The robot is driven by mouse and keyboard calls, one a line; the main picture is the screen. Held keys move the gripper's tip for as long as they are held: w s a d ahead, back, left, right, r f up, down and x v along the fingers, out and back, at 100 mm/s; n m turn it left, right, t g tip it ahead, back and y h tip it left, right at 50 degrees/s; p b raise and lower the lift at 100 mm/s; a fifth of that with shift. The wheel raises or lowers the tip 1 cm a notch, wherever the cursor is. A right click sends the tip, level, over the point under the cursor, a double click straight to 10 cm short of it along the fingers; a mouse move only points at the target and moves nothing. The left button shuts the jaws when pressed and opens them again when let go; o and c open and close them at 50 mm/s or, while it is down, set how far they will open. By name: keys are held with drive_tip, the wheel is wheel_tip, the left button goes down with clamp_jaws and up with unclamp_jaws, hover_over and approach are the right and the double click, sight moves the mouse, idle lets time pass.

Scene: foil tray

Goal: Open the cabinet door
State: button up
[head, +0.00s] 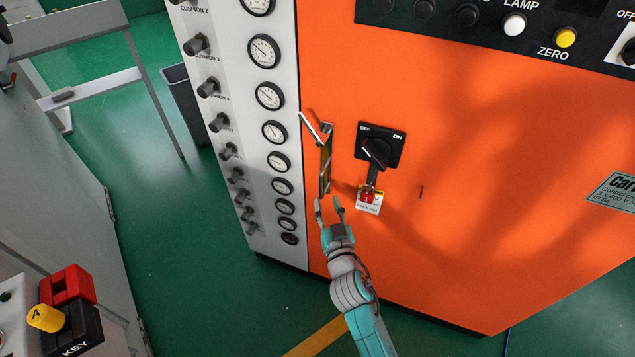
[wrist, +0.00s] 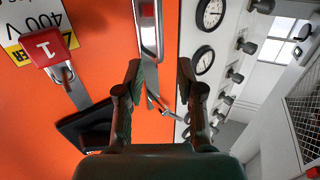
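The orange cabinet door (head: 470,200) fills much of the head view and looks shut. Near its left edge is a tall narrow metal handle (head: 325,165), with a lever tilted out to the upper left at its top. My gripper (head: 328,203) is open and empty just below and in front of the handle. In the wrist view, the handle (wrist: 149,35) runs up from between the open fingers of my gripper (wrist: 160,70), nearer the left finger. I cannot tell whether a finger touches it.
A black rotary switch (head: 380,147) with a padlock and red tag (head: 369,199) sits right of the handle. A white panel of gauges (head: 268,97) and knobs borders the door on the left. Green floor (head: 210,270) is open at lower left; a dark bin (head: 184,100) stands beyond.

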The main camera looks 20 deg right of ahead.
sight(321, 183)
drive_tip(key=w, duration=0.5)
drive_tip(key=w+d, duration=0.1)
drive_tip(key=w, duration=0.2)
drive_tip(key=shift+w, duration=0.35)
clamp_jaws()
drive_tip(key=shift+a, duration=0.1)
